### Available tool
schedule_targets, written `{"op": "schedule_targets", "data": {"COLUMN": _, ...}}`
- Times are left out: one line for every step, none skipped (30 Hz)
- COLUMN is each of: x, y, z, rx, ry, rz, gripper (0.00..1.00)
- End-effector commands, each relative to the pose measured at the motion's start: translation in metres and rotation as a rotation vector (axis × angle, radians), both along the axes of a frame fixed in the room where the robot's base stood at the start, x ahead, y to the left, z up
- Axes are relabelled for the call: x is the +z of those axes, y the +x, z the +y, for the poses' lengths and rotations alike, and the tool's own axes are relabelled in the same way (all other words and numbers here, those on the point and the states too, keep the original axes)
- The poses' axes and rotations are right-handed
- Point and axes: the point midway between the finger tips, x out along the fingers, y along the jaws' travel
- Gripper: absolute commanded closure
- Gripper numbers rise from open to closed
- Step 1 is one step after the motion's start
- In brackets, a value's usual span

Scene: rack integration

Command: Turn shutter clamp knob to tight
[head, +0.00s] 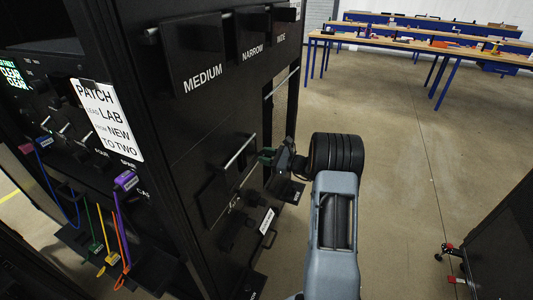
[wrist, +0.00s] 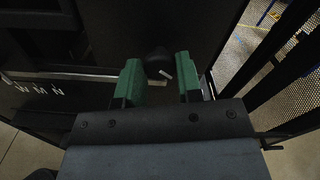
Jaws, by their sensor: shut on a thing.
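The clamp knob (wrist: 159,63) is a round dark knob with a white pointer line, seen between my green fingertips in the wrist view. The line slants toward the lower left. My gripper (wrist: 159,78) has one green finger on each side of the knob and is shut on it. In the head view my gripper (head: 277,158) reaches the right part of the black rack's face. The knob itself cannot be made out there, behind the gripper.
The black rack (head: 195,120) carries bins labelled MEDIUM (head: 194,47), NARROW and WIDE above my arm. A metal bar handle (head: 239,152) is just left of my gripper. Coloured cables (head: 120,225) hang at the left. Open floor (head: 410,150) lies right, with blue-legged tables behind.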

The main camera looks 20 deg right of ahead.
Motion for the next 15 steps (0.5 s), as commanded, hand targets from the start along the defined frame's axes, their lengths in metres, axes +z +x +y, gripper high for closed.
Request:
{"op": "schedule_targets", "data": {"x": 0.0029, "y": 0.0002, "z": -0.0003, "rx": -0.001, "ry": 0.033, "rz": 0.03, "gripper": 0.91}}
{"op": "schedule_targets", "data": {"x": 0.003, "y": 0.0002, "z": -0.0002, "rx": -0.001, "ry": 0.053, "rz": 0.048, "gripper": 0.91}}
{"op": "schedule_targets", "data": {"x": 0.0032, "y": 0.0002, "z": -0.0003, "rx": -0.002, "ry": 0.081, "rz": 0.074, "gripper": 0.91}}
{"op": "schedule_targets", "data": {"x": 0.0032, "y": 0.0002, "z": -0.0003, "rx": -0.002, "ry": 0.103, "rz": 0.094, "gripper": 0.91}}
{"op": "schedule_targets", "data": {"x": 0.0032, "y": 0.0003, "z": -0.0003, "rx": -0.002, "ry": 0.124, "rz": 0.114, "gripper": 0.91}}
{"op": "schedule_targets", "data": {"x": 0.0029, "y": 0.0002, "z": -0.0003, "rx": -0.002, "ry": 0.152, "rz": 0.14, "gripper": 0.91}}
{"op": "schedule_targets", "data": {"x": 0.0029, "y": 0.0002, "z": -0.0003, "rx": -0.002, "ry": 0.172, "rz": 0.158, "gripper": 0.91}}
{"op": "schedule_targets", "data": {"x": 0.0029, "y": 0.0002, "z": -0.0003, "rx": -0.002, "ry": 0.193, "rz": 0.177, "gripper": 0.91}}
{"op": "schedule_targets", "data": {"x": 0.003, "y": 0.0001, "z": -0.0003, "rx": -0.002, "ry": 0.22, "rz": 0.202, "gripper": 0.91}}
{"op": "schedule_targets", "data": {"x": 0.0031, "y": 0.0001, "z": -0.0003, "rx": -0.002, "ry": 0.241, "rz": 0.221, "gripper": 0.91}}
{"op": "schedule_targets", "data": {"x": 0.003, "y": 0.0001, "z": -0.0003, "rx": -0.002, "ry": 0.261, "rz": 0.24, "gripper": 0.91}}
{"op": "schedule_targets", "data": {"x": 0.0027, "y": 0.0001, "z": -0.0003, "rx": -0.001, "ry": 0.288, "rz": 0.265, "gripper": 0.91}}
{"op": "schedule_targets", "data": {"x": 0.0026, "y": 0.0002, "z": -0.0003, "rx": -0.001, "ry": 0.308, "rz": 0.283, "gripper": 0.91}}
{"op": "schedule_targets", "data": {"x": 0.0026, "y": 0.0001, "z": -0.0003, "rx": -0.001, "ry": 0.326, "rz": 0.3, "gripper": 0.91}}
{"op": "schedule_targets", "data": {"x": 0.0026, "y": 0.0002, "z": -0.0003, "rx": -0.001, "ry": 0.35, "rz": 0.322, "gripper": 0.91}}
